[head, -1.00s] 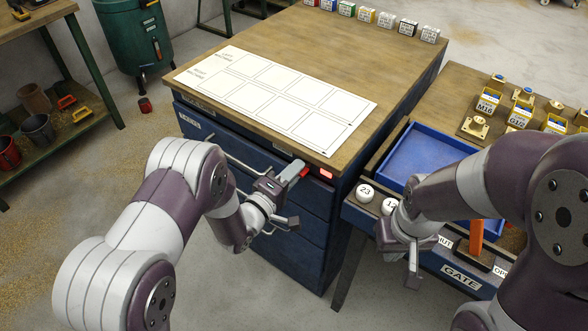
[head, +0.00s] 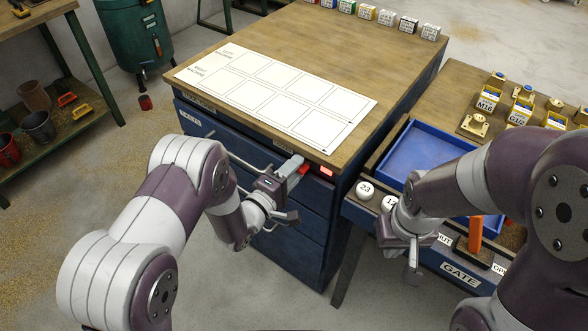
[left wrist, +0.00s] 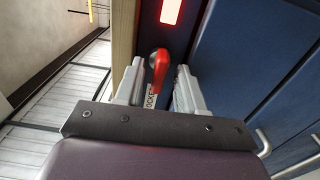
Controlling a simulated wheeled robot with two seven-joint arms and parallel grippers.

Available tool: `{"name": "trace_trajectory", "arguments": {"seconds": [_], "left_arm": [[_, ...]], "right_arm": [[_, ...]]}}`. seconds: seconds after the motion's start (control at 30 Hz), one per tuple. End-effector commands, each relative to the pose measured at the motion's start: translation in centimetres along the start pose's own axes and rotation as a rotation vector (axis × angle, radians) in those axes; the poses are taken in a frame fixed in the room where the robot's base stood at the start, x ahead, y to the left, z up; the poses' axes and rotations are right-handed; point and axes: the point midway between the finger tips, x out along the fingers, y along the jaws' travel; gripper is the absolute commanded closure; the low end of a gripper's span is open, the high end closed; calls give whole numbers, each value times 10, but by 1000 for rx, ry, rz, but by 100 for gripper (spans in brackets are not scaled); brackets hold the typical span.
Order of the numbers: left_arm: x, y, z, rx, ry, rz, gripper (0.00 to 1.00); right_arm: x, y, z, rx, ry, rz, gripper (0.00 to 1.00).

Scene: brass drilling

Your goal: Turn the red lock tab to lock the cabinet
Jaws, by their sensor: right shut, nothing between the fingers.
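The red lock tab (head: 304,169) is on the front of the blue cabinet (head: 255,142), just under the wooden top. In the left wrist view the tab (left wrist: 160,63) is a rounded red lever beside a partly hidden white label. My left gripper (head: 291,168) is at the tab. In the left wrist view its open fingers (left wrist: 157,84) stand on either side of the tab, with no clear grip on it. My right gripper (head: 413,262) is shut and empty, low in front of the side bench, away from the tab.
A lit red indicator (head: 327,171) sits just right of the tab. Drawer handles stick out of the cabinet front. The side bench at right holds a blue tray (head: 425,150), numbered white balls (head: 365,191) and an orange gate lever (head: 475,234).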

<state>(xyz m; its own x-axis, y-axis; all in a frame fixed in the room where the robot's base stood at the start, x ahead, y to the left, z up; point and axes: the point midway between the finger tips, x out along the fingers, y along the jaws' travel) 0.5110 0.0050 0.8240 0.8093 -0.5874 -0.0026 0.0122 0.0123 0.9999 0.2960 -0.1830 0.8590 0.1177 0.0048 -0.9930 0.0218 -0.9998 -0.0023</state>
Motion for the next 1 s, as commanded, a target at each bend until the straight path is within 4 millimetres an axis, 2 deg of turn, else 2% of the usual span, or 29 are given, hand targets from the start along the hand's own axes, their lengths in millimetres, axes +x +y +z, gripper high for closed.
{"name": "trace_trajectory", "arguments": {"seconds": [0.27,0.37,0.6,0.7,0.83,1.0], "left_arm": [[-4,1,0,1,1,0,62],[-21,1,-1,0,1,0,62],[-87,0,-1,-1,4,-1,62],[-108,0,-1,-2,4,0,62],[-123,0,-1,0,2,1,62],[-128,0,0,1,0,1,62]], "right_arm": [[0,0,0,0,0,0,100],[-2,0,0,0,0,0,100],[-4,0,0,0,0,0,100],[-5,0,-1,0,0,0,100],[-5,0,-1,0,0,0,100],[-5,0,-1,0,0,0,100]]}}
